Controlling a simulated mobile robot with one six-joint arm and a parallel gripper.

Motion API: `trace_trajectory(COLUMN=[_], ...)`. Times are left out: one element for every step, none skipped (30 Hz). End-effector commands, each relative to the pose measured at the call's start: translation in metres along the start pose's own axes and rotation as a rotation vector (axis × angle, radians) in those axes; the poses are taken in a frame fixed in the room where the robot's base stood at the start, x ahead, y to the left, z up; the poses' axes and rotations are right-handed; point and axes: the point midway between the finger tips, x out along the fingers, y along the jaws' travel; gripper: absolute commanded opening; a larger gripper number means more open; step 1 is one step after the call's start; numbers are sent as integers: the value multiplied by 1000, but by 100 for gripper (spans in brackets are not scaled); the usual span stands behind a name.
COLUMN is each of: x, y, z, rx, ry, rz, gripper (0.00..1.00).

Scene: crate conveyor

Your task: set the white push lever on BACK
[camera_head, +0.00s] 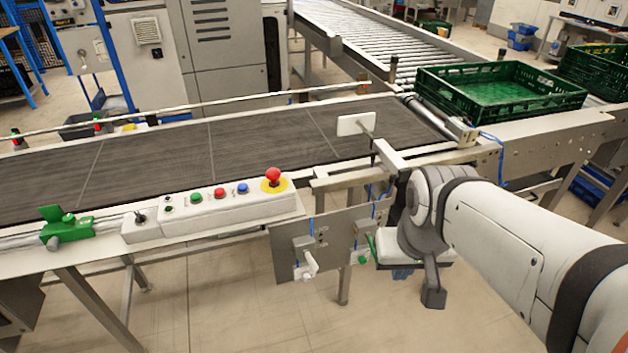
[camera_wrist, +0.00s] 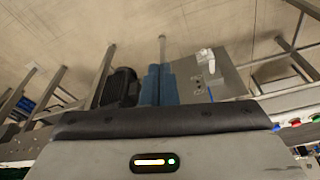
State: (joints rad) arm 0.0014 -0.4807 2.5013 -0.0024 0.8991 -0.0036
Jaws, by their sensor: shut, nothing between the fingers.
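A white lever (camera_head: 308,264) sticks out from the grey panel (camera_head: 288,266) under the near edge of the conveyor. It also shows in the wrist view (camera_wrist: 206,57), right of my fingers. Its BACK marking is too small to read. In the wrist view, the two blue fingers of my gripper (camera_wrist: 160,68) are together and empty. They are apart from the lever, to its right in the head view.
A green lever part (camera_head: 372,247) is by the panel, close to my wrist. Above is a control box (camera_head: 215,208) with buttons and a red emergency stop (camera_head: 273,177). A green crate (camera_head: 455,98) sits at back right.

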Motion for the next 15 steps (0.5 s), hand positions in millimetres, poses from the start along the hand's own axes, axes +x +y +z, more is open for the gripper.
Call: trace_trajectory(x=[0, 0, 0, 1, 1, 2, 4, 6, 9, 12, 15, 20, 25, 30, 37], y=[0, 0, 0, -1, -2, -4, -6, -9, -14, -18, -22, -29, -35, -41, -50], z=[0, 0, -1, -2, -5, -10, -15, -22, -32, -41, -51, -65, -76, -87, -101], rx=[0, 0, -1, -3, -7, -14, -21, -33, -52, -65, -78, -97, -112, -125, -144], ry=[0, 0, -1, -2, -4, -6, -10, -14, -21, -26, -32, -40, -47, -53, -62], rz=[0, 0, -1, -1, -3, -6, -9, -14, -22, -28, -33, -41, -47, -54, -62], gripper=[0, 0, 0, 0, 0, 0, 0, 0, 0, 0, 0, 0, 0, 0, 0])
